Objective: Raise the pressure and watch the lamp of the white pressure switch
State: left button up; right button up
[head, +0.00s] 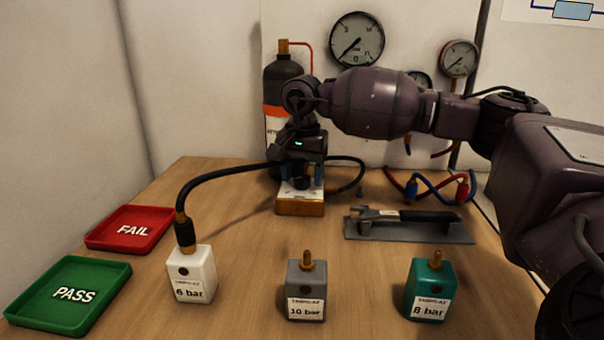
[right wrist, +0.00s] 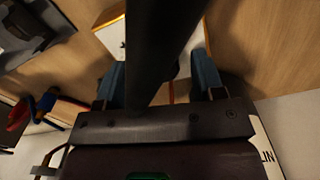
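The white pressure switch (head: 190,277), labelled 6 bar, stands upright at the front left. A black hose (head: 222,172) ends in a connector on its top. A small round dark spot, apparently its lamp, shows unlit on its front. My right gripper (head: 301,184) points down over a white block on a wooden base (head: 300,208). Its blue fingers are apart, one on each side of a dark knob (head: 302,182). In the right wrist view the dark hose (right wrist: 158,45) crosses before the fingers and hides the knob. My left gripper is not in view.
A large gauge (head: 357,39) hangs at the back, its needle low. A grey 10 bar switch (head: 306,289), a teal 8 bar switch (head: 431,290), a red FAIL tray (head: 97,243), a green PASS tray (head: 112,282) and a wrench on a grey mat (head: 362,232) lie around.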

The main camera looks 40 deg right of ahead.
jog(key=c, duration=0.9)
jog(key=shift+o, duration=0.2)
